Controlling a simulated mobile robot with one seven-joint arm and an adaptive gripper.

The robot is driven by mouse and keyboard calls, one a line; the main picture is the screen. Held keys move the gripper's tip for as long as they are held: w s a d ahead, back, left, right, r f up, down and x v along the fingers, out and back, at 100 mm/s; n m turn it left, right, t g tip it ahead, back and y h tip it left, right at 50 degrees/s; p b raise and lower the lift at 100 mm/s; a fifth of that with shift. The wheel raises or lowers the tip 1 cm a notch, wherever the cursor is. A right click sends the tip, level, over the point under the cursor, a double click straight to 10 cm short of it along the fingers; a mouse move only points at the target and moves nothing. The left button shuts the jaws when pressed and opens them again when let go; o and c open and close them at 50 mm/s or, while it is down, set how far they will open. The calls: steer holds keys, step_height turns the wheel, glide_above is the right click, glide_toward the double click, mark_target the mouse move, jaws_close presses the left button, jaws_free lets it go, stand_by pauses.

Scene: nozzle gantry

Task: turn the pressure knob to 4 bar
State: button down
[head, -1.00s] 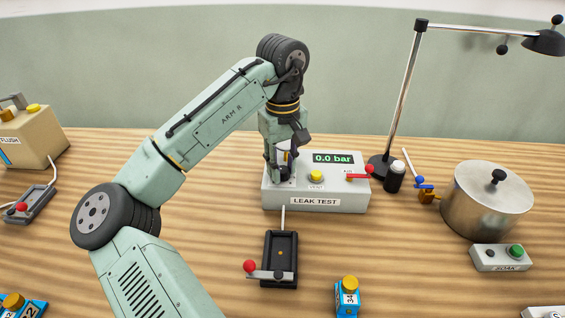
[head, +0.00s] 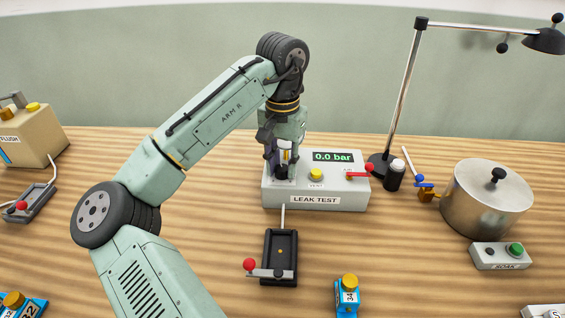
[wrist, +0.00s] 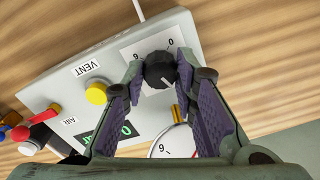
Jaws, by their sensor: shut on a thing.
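The LEAK TEST box (head: 330,195) is light grey, with a green display (head: 333,157) reading 0.0 bar. The black pressure knob (wrist: 159,71) sits on a white scale plate in the wrist view, with 0 and 6 legible beside it. A white mark shows on the knob's edge nearer my wrist. My gripper (wrist: 161,82) is shut on the knob, one purple-padded finger on each side. In the head view my gripper (head: 282,172) is low over the box's left end, and its fingers largely hide the knob.
A round gauge (wrist: 176,142) stands by the knob, partly hidden by a finger. A yellow VENT button (head: 316,174) and red AIR lever (head: 357,173) are to the right. A lamp (head: 405,90), dark bottle (head: 394,178) and pot (head: 487,200) stand farther right. A black fixture (head: 281,247) lies in front.

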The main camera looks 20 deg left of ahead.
mark_target(282, 168)
steer(key=m, duration=1.3)
stand_by(0.5)
steer(key=c, duration=1.3)
jaws_free()
step_height(282, 168, up, 12)
